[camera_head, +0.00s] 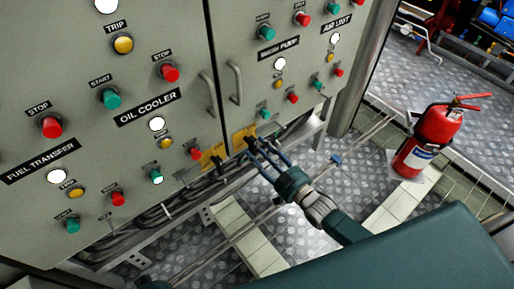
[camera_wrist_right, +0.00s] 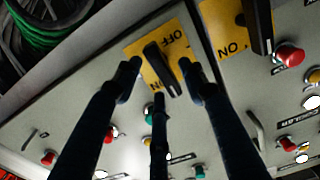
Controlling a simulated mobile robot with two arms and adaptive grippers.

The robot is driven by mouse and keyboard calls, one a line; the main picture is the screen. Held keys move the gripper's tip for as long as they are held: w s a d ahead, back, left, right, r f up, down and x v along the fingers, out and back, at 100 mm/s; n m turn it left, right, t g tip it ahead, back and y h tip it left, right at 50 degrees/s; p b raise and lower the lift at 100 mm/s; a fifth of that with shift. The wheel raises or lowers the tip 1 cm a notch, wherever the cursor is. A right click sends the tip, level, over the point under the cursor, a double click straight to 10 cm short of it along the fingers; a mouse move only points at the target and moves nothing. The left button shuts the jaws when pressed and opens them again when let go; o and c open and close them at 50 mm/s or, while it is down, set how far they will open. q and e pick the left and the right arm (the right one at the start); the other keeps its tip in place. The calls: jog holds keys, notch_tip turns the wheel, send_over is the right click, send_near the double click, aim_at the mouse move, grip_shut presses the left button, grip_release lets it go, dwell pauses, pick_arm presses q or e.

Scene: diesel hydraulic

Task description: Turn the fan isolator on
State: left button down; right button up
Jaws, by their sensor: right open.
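Two yellow switch plates sit at the lower edge of the grey control panel, one on each door: the left plate (camera_head: 212,156) and the right plate (camera_head: 243,137). I cannot read which is the fan isolator. In the right wrist view, a black rotary handle (camera_wrist_right: 163,72) sits slanted on a yellow plate (camera_wrist_right: 181,50) marked OFF and ON. My right gripper (camera_head: 262,150) is open at the right plate. In the wrist view its dark fingers (camera_wrist_right: 160,75) stand on both sides of the handle; contact cannot be told.
The second plate (camera_wrist_right: 222,30) with its black handle (camera_wrist_right: 258,25) is close beside. Push buttons and lamps cover the panel (camera_head: 130,150). A door handle (camera_head: 235,84) sticks out above. A red fire extinguisher (camera_head: 415,158) stands on the floor at right.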

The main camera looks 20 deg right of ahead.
jog(key=v, duration=1)
jog(key=shift+s, duration=0.15)
jog(key=shift+s, duration=0.1)
pick_arm(q)
jog(key=s+f+p, duration=0.2)
jog(key=s+f, duration=0.1)
jog(key=f, duration=0.3)
jog(key=shift+s+a+f, duration=0.2)
jog(key=shift+s+f, duration=0.05)
jog(key=shift+f, duration=0.15)
pick_arm(e)
jog(key=v, duration=0.7)
jog(key=shift+s+d, duration=0.2)
jog(key=shift+s, duration=0.15)
